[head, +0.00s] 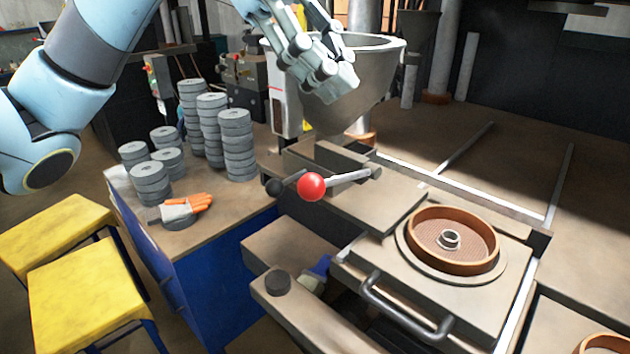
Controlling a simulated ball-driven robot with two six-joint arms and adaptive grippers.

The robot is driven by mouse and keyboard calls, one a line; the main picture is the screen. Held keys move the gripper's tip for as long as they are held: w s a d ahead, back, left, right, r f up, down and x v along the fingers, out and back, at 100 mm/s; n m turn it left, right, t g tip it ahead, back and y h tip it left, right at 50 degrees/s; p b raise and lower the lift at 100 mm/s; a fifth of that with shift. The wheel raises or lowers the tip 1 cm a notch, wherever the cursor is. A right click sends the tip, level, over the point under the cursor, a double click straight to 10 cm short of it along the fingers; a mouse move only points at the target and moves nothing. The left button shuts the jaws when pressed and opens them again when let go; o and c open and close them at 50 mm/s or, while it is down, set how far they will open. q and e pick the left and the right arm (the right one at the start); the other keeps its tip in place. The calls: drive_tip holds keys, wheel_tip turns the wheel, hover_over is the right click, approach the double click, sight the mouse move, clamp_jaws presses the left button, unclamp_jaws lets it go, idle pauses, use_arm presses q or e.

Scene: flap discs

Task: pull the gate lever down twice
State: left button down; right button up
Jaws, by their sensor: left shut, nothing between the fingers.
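The gate lever (348,178) is a silver rod with a red ball knob (311,187) at its left end. It lies nearly level, sloping slightly down toward the knob, from a pivot at the right on the brown machine block. My left gripper (335,82) reaches in from the upper left and is shut and empty. It appears above the red knob, in front of the grey metal hopper (375,60), and is apart from the lever. My right gripper is not in view.
Stacks of grey discs (236,145) and an orange-grey glove (186,208) lie on the bench at left. A round brown mould (454,240) is at right, behind a bar handle (405,312). Yellow stools (85,290) stand lower left.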

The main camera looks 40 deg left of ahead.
use_arm(q)
drive_tip(key=f+b, duration=0.1)
drive_tip(key=f, duration=0.1)
drive_tip(key=s+f+b, duration=0.1)
drive_tip(key=f+b, duration=0.1)
drive_tip(key=f, duration=0.1)
drive_tip(key=shift+s+a+b, duration=0.1)
drive_tip(key=shift+s+b, duration=0.05)
drive_tip(key=shift+b, duration=0.15)
drive_tip(key=shift+s+f+b, duration=0.1)
drive_tip(key=shift+f+b, duration=0.4)
drive_tip(key=shift+b, duration=0.05)
drive_tip(key=shift+s, duration=0.1)
drive_tip(key=shift+f, duration=0.1)
idle(0.5)
